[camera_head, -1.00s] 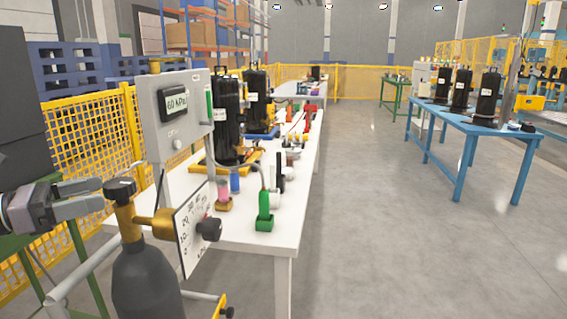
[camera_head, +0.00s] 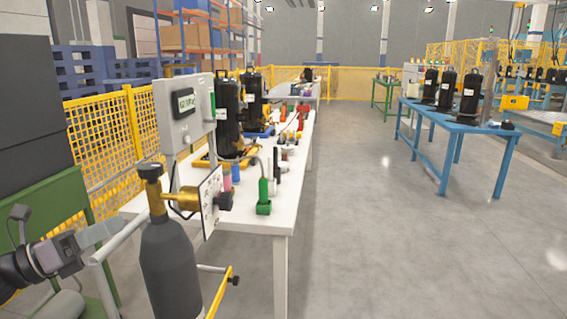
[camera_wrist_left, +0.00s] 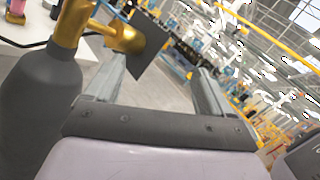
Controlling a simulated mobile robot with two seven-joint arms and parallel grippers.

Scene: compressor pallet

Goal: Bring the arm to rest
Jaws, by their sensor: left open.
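My left gripper (camera_head: 100,240) is low at the left in the head view, beside a dark gas cylinder (camera_head: 170,265) with a brass valve. It is open, and nothing shows between its fingers. In the left wrist view the two fingers (camera_wrist_left: 160,92) stand apart, with the cylinder (camera_wrist_left: 42,100) to their left and the brass regulator (camera_wrist_left: 118,35) with its dark plate beyond the left finger. I cannot tell from these views how wide the gap to the cylinder is. My right gripper is not in view.
A white table (camera_head: 262,222) holds a grey gauge box (camera_head: 184,118), black compressors (camera_head: 228,115) and a green fitting (camera_head: 263,195). A cart handle (camera_head: 122,240) is close to my left gripper. A blue table (camera_head: 455,122) stands at the right. The floor between is clear.

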